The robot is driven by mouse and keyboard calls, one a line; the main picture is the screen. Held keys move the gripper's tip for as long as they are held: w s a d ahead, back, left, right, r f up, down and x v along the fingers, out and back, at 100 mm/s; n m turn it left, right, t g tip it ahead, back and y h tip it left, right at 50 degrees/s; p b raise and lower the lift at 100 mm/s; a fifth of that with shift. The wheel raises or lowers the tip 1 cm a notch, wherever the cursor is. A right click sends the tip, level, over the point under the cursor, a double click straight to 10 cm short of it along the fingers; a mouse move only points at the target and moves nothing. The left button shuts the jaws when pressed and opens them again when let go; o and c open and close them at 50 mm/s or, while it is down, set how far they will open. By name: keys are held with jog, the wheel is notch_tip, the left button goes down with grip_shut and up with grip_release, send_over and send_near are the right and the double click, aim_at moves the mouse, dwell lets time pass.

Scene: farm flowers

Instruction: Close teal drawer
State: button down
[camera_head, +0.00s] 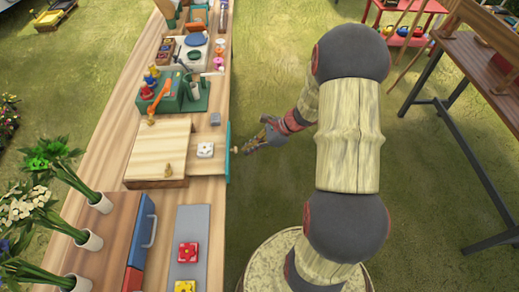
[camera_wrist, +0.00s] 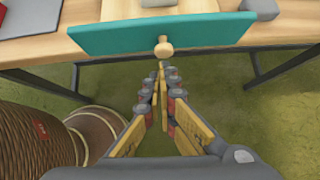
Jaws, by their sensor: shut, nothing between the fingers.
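The teal drawer's front panel (camera_head: 228,152) stands at the table's right edge in the head view. The drawer is pulled out of a wooden box (camera_head: 158,150), with a white item (camera_head: 205,150) lying between the box and the panel. In the wrist view the teal panel (camera_wrist: 110,37) spans the top, with a round wooden knob (camera_wrist: 163,49) at its middle. My gripper (camera_head: 250,148) is shut and empty, just outside the panel beside the knob. Its fingertips (camera_wrist: 162,68) point at the knob; I cannot tell whether they touch it.
The long wooden table (camera_head: 120,80) holds a green toy set (camera_head: 185,95) beyond the box and a blue-and-red case (camera_head: 140,245) nearer. White vases (camera_head: 90,241) line its left side. A dark-legged wooden table (camera_head: 470,70) stands far right.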

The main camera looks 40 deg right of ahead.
aim_at(210, 150)
jog(key=shift+w+a, duration=0.25)
jog(key=shift+a, duration=0.1)
jog(key=w+a, duration=0.2)
jog(key=a, duration=0.2)
jog(key=w+a, duration=0.3)
jog(key=a, duration=0.1)
jog(key=w+a, duration=0.3)
jog(key=a, duration=0.1)
jog(key=shift+p, duration=0.3)
jog(key=shift+d, duration=0.2)
jog(key=s+d, duration=0.1)
jog(key=s+d+r+p, duration=0.1)
jog(key=d, duration=0.1)
jog(key=shift+s+d, duration=0.3)
jog(key=p+v, duration=0.3)
jog(key=v, duration=0.6)
